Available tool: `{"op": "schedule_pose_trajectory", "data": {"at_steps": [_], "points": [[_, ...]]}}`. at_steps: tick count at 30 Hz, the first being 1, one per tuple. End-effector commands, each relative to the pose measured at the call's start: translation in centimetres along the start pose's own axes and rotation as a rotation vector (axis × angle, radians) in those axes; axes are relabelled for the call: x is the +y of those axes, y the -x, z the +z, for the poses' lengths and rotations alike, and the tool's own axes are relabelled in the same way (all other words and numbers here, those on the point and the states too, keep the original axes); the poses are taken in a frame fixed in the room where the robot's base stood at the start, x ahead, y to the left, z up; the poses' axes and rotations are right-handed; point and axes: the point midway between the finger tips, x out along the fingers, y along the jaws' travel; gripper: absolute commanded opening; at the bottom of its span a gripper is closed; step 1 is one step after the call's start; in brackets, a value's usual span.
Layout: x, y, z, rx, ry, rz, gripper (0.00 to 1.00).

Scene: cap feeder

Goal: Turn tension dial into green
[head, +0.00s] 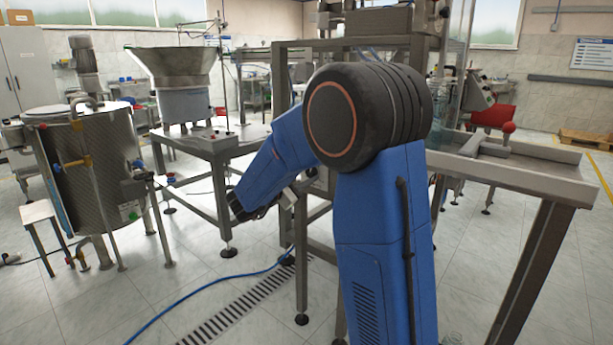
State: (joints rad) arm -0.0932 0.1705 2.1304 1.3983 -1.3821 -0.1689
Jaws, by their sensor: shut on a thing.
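My blue arm fills the middle of the head view, and its forearm reaches left and down from the large dark joint. The forearm ends in a dark wrist, with a small pale part beside it in front of the machine frame. My gripper's fingers do not show, hidden behind the arm or beyond the wrist. I cannot make out the tension dial or its green zone. The machine's grey metal frame (355,46) stands behind the arm and is partly covered by it.
A steel bowl feeder (170,68) stands on a metal table (205,147) at the left. A steel tank (92,160) is at the far left. A blue hose (205,292) crosses the floor by a drain grate (240,310).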

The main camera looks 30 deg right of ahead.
Motion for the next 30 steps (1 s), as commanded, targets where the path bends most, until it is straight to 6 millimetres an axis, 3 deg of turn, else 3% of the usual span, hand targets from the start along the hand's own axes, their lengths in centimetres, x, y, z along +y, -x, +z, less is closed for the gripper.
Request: {"op": "schedule_pose_trajectory", "data": {"at_steps": [19, 20, 22, 30], "points": [[0.11, 0.08, 0.19, -0.004, 0.052, 0.001, 0.08], [0.11, 0.08, 0.19, -0.004, 0.052, 0.001, 0.35], [0.09, 0.07, 0.18, -0.003, 0.051, 0.000, 0.49], [0.05, 0.06, 0.08, -0.002, 0.050, 0.000, 0.49]]}}
